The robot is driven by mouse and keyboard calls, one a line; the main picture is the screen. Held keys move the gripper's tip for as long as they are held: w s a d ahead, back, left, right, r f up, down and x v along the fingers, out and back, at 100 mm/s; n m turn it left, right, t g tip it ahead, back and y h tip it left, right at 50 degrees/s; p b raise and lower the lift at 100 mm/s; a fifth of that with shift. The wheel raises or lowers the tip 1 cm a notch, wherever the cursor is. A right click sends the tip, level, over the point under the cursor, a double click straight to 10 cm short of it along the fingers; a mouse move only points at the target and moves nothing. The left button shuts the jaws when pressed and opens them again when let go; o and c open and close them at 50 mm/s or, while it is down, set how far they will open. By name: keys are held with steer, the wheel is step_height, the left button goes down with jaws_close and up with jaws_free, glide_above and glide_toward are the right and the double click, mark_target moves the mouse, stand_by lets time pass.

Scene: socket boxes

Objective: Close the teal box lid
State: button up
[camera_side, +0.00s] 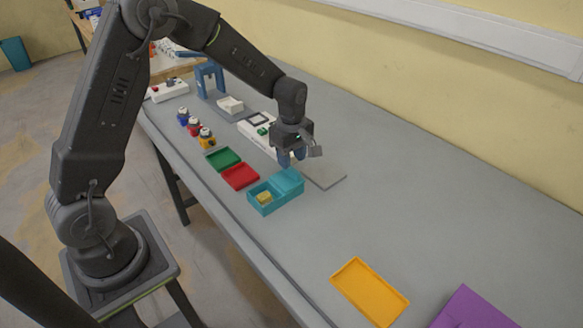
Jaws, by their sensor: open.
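The teal box (264,207) sits on the grey table near its front edge. A yellow piece (264,197) lies inside it at the left. The teal lid (289,181) is at the right back side of the box and appears tilted up; its exact angle is hard to tell. My gripper (291,161) is open and empty, pointing down just above and behind the lid. Whether its fingers touch the lid cannot be told from this view.
Red (240,176) and green (223,158) trays lie left of the box. A grey plate (325,174) lies right of my gripper, and a white device (257,130) behind. An orange tray (370,291) and a purple item (472,309) are at the front right. The table's right middle is clear.

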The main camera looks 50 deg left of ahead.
mark_target(287, 176)
steer(key=shift+f, duration=2)
steer(key=shift+c, duration=0.2)
jaws_close()
